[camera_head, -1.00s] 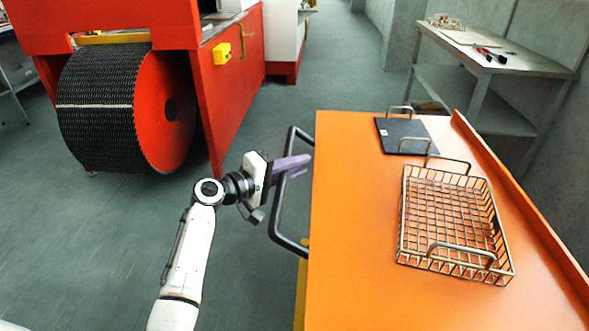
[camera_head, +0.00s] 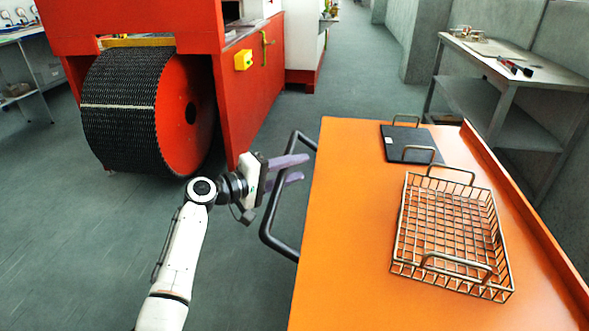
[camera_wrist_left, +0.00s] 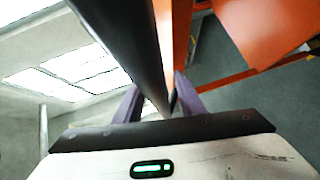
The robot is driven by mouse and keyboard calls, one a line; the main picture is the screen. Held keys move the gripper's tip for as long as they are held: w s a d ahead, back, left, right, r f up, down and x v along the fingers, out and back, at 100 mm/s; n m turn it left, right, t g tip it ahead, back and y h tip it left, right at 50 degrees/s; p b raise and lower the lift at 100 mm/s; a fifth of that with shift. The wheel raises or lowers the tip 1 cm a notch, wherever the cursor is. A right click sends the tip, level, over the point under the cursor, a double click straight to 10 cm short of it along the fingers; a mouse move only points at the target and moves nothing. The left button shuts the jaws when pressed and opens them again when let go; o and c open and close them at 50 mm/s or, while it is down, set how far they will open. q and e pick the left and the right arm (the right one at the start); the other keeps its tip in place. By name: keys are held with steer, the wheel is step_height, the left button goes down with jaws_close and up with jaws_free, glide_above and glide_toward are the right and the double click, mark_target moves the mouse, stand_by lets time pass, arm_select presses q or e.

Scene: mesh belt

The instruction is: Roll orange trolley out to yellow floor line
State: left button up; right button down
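The orange trolley (camera_head: 350,230) fills the right foreground of the head view, with a black bar handle (camera_head: 265,222) on its left side. My left gripper (camera_head: 303,168) is at the upper part of this handle. Its two purple fingers are spread apart. In the left wrist view, the black handle bar (camera_wrist_left: 125,45) runs down between the fingers (camera_wrist_left: 158,100), with gaps showing, so the fingers appear open around it. My right gripper is not in view. No yellow floor line shows in the head view.
A wire basket (camera_head: 450,235) and a dark flat tray (camera_head: 425,143) with handles lie on the trolley top. A red machine with a black mesh belt roll (camera_head: 120,115) stands at the left. A grey bench (camera_head: 500,68) stands behind right. The floor (camera_head: 80,240) at left is clear.

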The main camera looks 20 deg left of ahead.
arm_select(q)
steer(key=v, duration=1)
steer(key=shift+s+a, duration=0.1)
steer(key=shift+s, duration=0.05)
